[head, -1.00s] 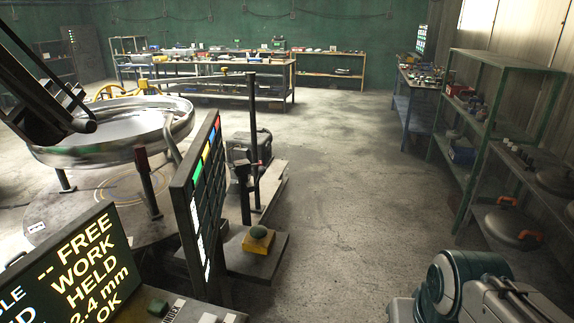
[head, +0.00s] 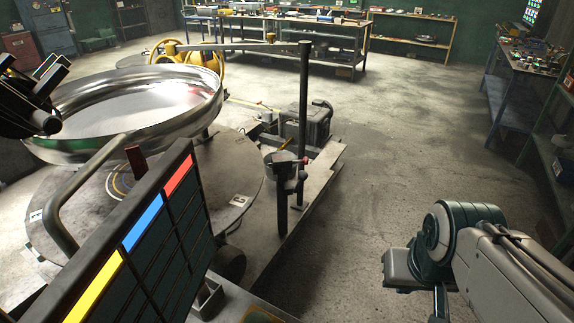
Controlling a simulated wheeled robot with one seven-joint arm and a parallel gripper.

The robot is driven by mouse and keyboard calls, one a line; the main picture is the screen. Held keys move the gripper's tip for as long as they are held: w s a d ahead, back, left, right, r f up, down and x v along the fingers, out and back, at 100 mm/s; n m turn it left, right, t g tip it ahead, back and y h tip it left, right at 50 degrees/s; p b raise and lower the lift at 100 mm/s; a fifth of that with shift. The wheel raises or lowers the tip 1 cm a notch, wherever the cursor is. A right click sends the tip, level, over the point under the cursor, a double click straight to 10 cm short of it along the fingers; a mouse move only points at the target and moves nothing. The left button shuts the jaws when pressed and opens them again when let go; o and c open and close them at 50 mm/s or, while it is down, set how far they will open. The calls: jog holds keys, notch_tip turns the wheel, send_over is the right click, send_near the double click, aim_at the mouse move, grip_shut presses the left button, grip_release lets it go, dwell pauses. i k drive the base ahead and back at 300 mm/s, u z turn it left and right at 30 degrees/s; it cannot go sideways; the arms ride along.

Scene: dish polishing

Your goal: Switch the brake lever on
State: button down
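No part is plainly marked as the brake lever, and I cannot tell which one it is. A short dark post with a red-brown top (head: 135,158) stands by the turntable (head: 215,170), partly hidden by the colour-striped panel (head: 150,235). A bent grey bar (head: 62,215) rises behind that panel. The large polished dish (head: 135,105) lies above the turntable. My arm (head: 480,255) is folded at the lower right, apart from all of these. My gripper's fingertips are not visible.
A tall dark post (head: 304,100) with a small cup-like holder (head: 283,170) and a motor unit (head: 306,124) stand right of the turntable. A yellow wheel (head: 207,62) is behind the dish. Open floor (head: 400,130) lies to the right, bounded by a blue bench (head: 518,85) and green shelf (head: 545,150).

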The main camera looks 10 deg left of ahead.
aim_at(303, 175)
jog(key=u, duration=0.25)
jog(key=i, duration=0.85)
jog(key=u, duration=0.25)
